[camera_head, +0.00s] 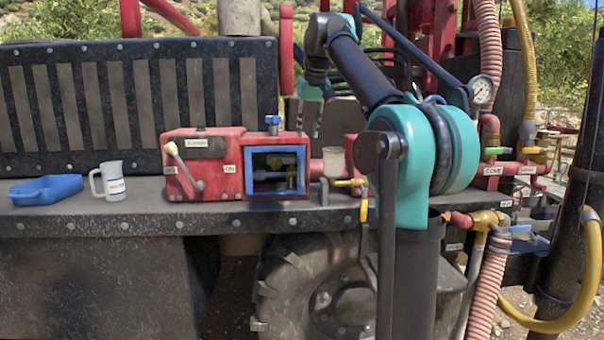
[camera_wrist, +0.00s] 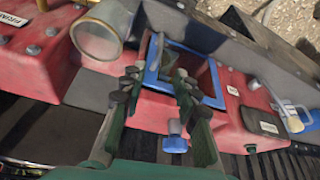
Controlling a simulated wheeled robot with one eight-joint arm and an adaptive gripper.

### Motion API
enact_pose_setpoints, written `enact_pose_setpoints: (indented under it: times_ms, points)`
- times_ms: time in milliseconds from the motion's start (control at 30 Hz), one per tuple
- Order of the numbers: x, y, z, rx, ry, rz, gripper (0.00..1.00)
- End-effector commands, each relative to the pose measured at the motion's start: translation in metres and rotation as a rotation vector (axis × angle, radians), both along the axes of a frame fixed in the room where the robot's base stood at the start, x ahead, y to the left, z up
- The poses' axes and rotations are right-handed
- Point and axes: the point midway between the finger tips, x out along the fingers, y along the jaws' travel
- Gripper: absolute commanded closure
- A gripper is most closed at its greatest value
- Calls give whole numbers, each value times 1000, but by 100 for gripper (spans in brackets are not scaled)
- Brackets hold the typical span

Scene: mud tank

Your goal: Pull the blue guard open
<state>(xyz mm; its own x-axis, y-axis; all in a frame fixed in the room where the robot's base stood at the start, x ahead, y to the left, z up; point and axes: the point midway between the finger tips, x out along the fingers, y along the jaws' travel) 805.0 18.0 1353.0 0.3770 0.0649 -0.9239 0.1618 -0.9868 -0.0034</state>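The blue guard (camera_head: 247,172) shows as a square blue frame on the front of a red box (camera_head: 205,170). Small metal and blue parts show inside the frame; I cannot tell whether a clear pane covers them. In the wrist view the blue guard (camera_wrist: 205,98) lies beyond and between my fingertips. My gripper (camera_head: 309,118) points down, above and to the right of the box in the head view. My gripper (camera_wrist: 158,80) is open and empty in the wrist view, its fingers well apart. Contact with the frame is not visible.
A blue knob (camera_head: 273,125) stands on the box top, and a lever with a white knob (camera_head: 183,165) is on its front. A clear cup (camera_head: 334,163) and yellow-handled valve sit to the right. A white mug (camera_head: 109,180) and blue tray (camera_head: 45,190) stand left on the ledge.

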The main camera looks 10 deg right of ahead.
Motion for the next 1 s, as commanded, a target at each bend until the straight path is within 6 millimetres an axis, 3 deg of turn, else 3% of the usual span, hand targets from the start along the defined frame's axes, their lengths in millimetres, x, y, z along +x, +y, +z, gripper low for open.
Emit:
enact_pose_setpoints:
  times_ms: [700,1000]
  points:
    - [50,9,-125,0,0,0,69]
    - [61,10,-151,0,0,0,69]
